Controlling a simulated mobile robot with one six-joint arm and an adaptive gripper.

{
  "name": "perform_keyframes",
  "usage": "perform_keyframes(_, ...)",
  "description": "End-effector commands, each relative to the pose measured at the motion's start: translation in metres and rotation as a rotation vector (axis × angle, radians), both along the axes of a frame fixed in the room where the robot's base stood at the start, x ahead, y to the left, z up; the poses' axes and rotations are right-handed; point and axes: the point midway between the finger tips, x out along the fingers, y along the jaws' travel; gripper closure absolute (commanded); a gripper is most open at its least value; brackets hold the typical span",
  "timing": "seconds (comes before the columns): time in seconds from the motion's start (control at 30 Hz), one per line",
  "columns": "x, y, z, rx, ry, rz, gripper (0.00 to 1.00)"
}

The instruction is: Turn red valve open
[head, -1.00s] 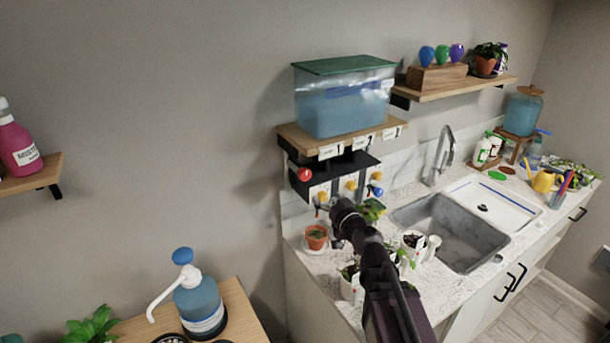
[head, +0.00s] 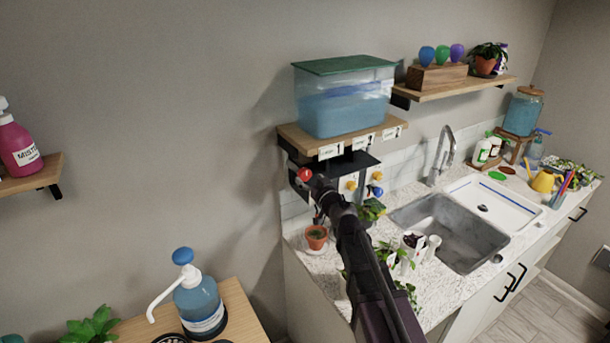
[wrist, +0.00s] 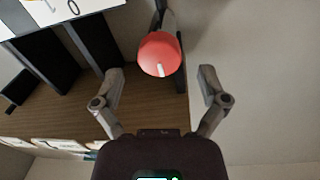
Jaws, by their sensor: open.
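The red valve knob (head: 305,174) sits at the left end of the black valve panel under the small wooden shelf. In the wrist view the red knob (wrist: 159,54) is round with a short white mark on its face. My gripper (wrist: 162,80) is open, with one finger on each side of the knob and a little short of it; neither finger appears to touch it. In the head view my gripper (head: 312,186) is at the panel just below the red knob, and my arm hides part of the panel.
Yellow knobs (head: 352,186) and a blue knob (head: 376,191) sit right of the red one. A water tank (head: 345,100) stands on the shelf above. A potted seedling (head: 316,238) stands on the counter below, near my arm. Open wall lies to the left.

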Motion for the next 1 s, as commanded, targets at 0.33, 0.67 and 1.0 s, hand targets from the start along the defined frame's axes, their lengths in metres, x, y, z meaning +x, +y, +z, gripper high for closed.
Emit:
perform_keyframes(0.33,0.027,0.016,0.0,0.0,0.0,0.0,0.07)
perform_keyframes(0.67,0.028,0.018,0.0,0.0,0.0,0.0,0.07)
perform_keyframes(1.0,0.028,0.018,0.0,0.0,0.0,0.0,0.89)
